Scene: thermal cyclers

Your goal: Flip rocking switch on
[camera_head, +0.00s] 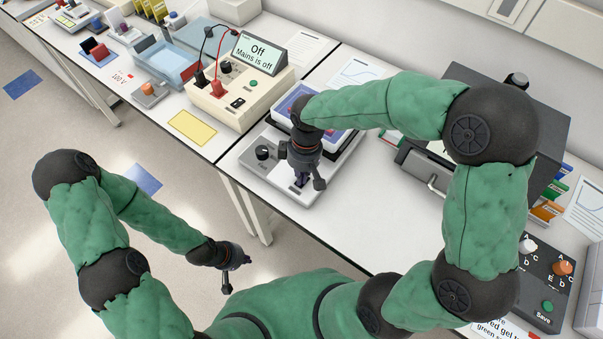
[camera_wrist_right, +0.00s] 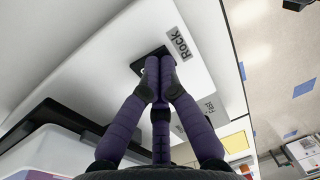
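The rocking switch (camera_wrist_right: 146,64) is a small black rocker on a pale housing in the right wrist view, beside a grey label reading "ROCK" (camera_wrist_right: 180,43). The housing belongs to a pale rocker device (camera_head: 268,178) with a blue-topped platform on the table in the head view. My right gripper (camera_head: 301,182) points down over the front of this device. In the right wrist view its purple fingers (camera_wrist_right: 160,66) are together with nothing between them. The tips cover part of the switch; contact is unclear. My left gripper (camera_head: 228,274) hangs away from the table, its fingers too small to read.
A cream power supply (camera_head: 213,103), with a display reading "Off, Mains is off", stands left of the device. A black knob (camera_head: 263,153) is on the device's front left. A grey instrument (camera_head: 430,175) stands to the right. The table's front edge is close.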

